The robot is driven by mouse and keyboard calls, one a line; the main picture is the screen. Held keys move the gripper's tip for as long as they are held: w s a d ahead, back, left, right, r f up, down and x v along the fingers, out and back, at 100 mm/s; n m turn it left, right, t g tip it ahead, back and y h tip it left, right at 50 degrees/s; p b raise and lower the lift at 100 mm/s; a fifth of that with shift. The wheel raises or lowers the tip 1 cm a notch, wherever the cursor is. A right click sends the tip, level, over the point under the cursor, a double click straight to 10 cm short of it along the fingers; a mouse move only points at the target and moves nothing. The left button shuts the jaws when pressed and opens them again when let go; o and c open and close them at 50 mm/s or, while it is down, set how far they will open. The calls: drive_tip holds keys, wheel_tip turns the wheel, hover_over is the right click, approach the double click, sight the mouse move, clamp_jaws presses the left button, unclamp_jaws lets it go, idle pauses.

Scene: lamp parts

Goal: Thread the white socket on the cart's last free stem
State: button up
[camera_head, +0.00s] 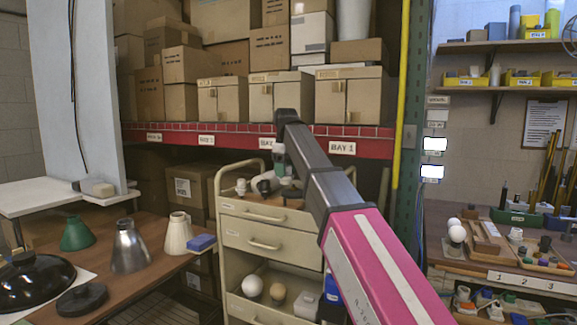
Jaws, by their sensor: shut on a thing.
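The beige cart (256,209) stands in the middle, with a tray-like top and drawers below. My gripper (268,184) is low over the cart's top, at the end of my arm, which reaches in from the lower right. It is shut on a small pale piece, which looks like the white socket; its outline is hard to make out at this size. A small white piece (241,187) stands on the cart's top left of my gripper. A dark green part shows just behind the gripper. The stems are too small or hidden to tell apart, and my arm covers the cart's right side.
A brown table (150,268) at the left holds green, metal and cream lampshades, a black shade and a blue block. Shelves of boxes with a red beam (220,141) stand behind the cart. A green post (414,130) and a cluttered bench are at the right.

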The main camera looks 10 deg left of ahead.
sight(285, 181)
drive_tip(key=shift+w+a+r, duration=0.2)
drive_tip(key=shift+w+a, duration=0.1)
drive_tip(key=shift+w, duration=0.1)
drive_tip(key=shift+f, duration=2.45)
drive_tip(key=shift+d+f, duration=0.1)
drive_tip(key=shift+f, duration=1.1)
idle(0.7)
drive_tip(key=o, duration=0.4)
drive_tip(key=c, duration=0.6)
drive_tip(key=shift+o, duration=0.2)
drive_tip(key=shift+s+f, duration=0.1)
drive_tip(key=shift+c, duration=0.4)
